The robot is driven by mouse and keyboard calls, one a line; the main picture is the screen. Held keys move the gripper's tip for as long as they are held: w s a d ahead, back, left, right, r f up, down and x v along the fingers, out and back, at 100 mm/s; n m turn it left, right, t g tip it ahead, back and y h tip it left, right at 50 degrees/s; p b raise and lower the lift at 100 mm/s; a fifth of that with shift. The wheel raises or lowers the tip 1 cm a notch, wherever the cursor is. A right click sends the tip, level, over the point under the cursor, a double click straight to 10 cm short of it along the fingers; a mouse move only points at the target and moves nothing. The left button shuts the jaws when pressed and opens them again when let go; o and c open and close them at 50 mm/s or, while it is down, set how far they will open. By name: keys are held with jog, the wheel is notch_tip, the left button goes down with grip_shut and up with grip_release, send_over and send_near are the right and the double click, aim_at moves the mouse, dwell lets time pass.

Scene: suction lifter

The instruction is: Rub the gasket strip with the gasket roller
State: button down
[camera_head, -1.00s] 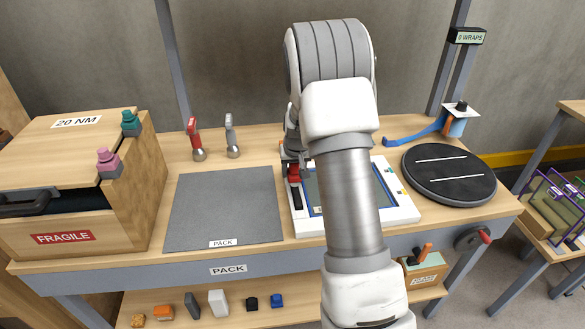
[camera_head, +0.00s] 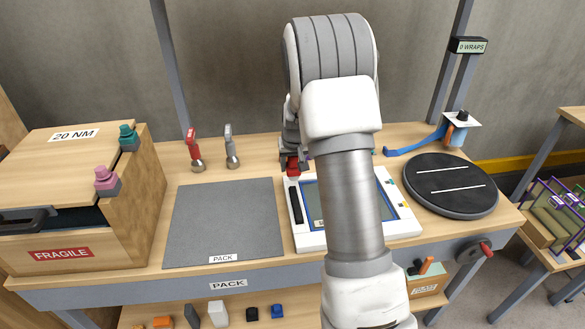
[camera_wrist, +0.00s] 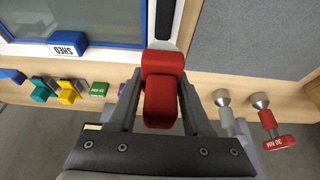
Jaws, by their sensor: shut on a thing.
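My gripper (camera_head: 292,158) is shut on a red block-like tool, which I take as the gasket roller (camera_head: 292,168). In the wrist view the red roller (camera_wrist: 162,95) sits between the two fingers of my gripper (camera_wrist: 162,85). The gasket strip (camera_head: 295,205) is a black strip along the left side of a white frame with a blue-edged grey panel. In the wrist view the strip (camera_wrist: 163,18) runs up from just beyond the roller. The roller is at the strip's far end; whether they touch I cannot tell.
A grey pack mat (camera_head: 225,220) lies left of the white frame (camera_head: 312,240). Two upright tools, red (camera_head: 194,150) and grey (camera_head: 231,148), stand behind the mat. A black turntable (camera_head: 450,185) is at right. A wooden box (camera_head: 80,190) stands at left.

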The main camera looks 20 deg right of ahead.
jog(key=shift+r+p, duration=0.85)
jog(key=shift+r, duration=0.95)
